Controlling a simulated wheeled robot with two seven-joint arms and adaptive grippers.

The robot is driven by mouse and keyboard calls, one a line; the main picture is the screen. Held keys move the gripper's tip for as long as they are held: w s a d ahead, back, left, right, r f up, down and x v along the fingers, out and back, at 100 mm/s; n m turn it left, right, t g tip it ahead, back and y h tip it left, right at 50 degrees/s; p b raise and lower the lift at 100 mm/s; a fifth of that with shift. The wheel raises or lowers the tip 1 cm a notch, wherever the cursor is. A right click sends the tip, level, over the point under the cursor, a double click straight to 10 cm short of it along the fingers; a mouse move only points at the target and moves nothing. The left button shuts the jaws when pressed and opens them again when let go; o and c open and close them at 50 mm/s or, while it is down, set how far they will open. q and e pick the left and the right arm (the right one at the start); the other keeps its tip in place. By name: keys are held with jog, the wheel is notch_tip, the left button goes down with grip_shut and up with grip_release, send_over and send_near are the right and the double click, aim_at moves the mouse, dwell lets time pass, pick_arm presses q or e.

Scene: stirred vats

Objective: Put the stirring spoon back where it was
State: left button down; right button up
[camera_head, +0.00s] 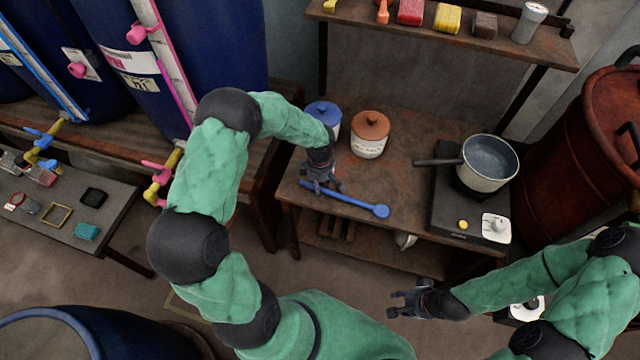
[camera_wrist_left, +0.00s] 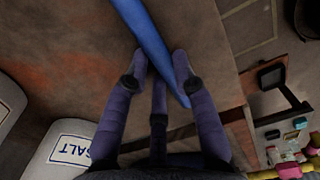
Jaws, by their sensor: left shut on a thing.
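The blue stirring spoon (camera_head: 350,201) is at the front of the brown wooden table (camera_head: 420,215), its round end pointing right. My left gripper (camera_head: 320,188) is shut on its handle near the left end. In the left wrist view the blue handle (camera_wrist_left: 150,38) passes between the fingertips (camera_wrist_left: 160,62). I cannot tell whether the spoon touches the tabletop or is held just above it. My right gripper (camera_head: 397,302) is empty and open, in front of the table and below its edge in the picture.
A blue-lidded jar (camera_head: 323,112) and a brown-lidded jar (camera_head: 370,145) stand behind the spoon. A pot (camera_head: 488,165) sits on the dark hotplate at right, its handle pointing left. A shelf (camera_head: 430,37) with colored blocks hangs above. Bare tabletop lies between spoon and hotplate.

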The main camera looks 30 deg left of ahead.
pick_arm(q)
jog(key=shift+f, duration=0.1)
jog(key=c, duration=0.9)
grip_release()
jog(key=shift+c, duration=0.2)
notch_tip(320, 180, up, 12)
